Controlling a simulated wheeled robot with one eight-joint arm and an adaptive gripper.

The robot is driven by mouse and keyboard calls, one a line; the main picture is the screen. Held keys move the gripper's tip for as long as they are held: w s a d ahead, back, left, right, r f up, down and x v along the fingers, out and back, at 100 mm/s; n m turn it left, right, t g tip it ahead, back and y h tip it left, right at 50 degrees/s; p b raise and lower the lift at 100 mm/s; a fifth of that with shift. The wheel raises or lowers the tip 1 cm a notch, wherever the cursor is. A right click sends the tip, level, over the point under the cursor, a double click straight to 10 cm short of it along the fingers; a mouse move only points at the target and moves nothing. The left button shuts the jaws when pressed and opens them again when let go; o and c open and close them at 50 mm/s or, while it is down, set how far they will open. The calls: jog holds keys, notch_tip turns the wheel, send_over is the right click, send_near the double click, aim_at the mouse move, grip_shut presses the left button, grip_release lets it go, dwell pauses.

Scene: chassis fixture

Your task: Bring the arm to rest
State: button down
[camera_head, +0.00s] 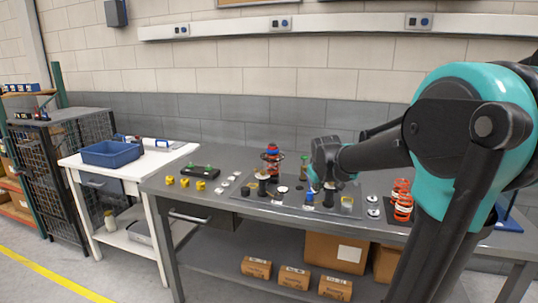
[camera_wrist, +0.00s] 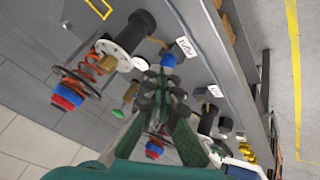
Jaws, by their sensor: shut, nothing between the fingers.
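My arm reaches in from the right in the head view, over the grey workbench (camera_head: 228,207). My gripper (camera_head: 328,188) points down at the bench's middle, where its fingers are small and partly lost among the parts. In the wrist view my gripper (camera_wrist: 160,85) is shut, its fingers together and empty. A blue-topped part (camera_wrist: 168,60) shows just beyond the fingertips; I cannot tell whether they touch it. It also seems to show in the head view (camera_head: 309,197).
A red-and-blue spring assembly (camera_head: 271,160) stands left of my gripper. Orange springs (camera_head: 402,200) stand to the right. Yellow parts (camera_head: 184,182) and a black tray (camera_head: 198,171) are at the bench's left. A white table (camera_head: 140,160) with a blue bin (camera_head: 110,153) adjoins it. Boxes (camera_head: 294,277) lie below.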

jog(key=s+f+m+g, duration=0.1)
jog(key=s+f, duration=0.5)
jog(key=s, duration=0.3)
jog(key=s+f+m+g, duration=0.1)
jog(key=s+f+m, duration=0.1)
jog(key=s+f, duration=0.4)
jog(key=s+d+f+m+g+y, duration=0.1)
jog(key=s+f, duration=0.5)
jog(key=s, duration=0.6)
jog(key=shift+s+m, duration=0.35)
jog(key=shift+m, duration=0.05)
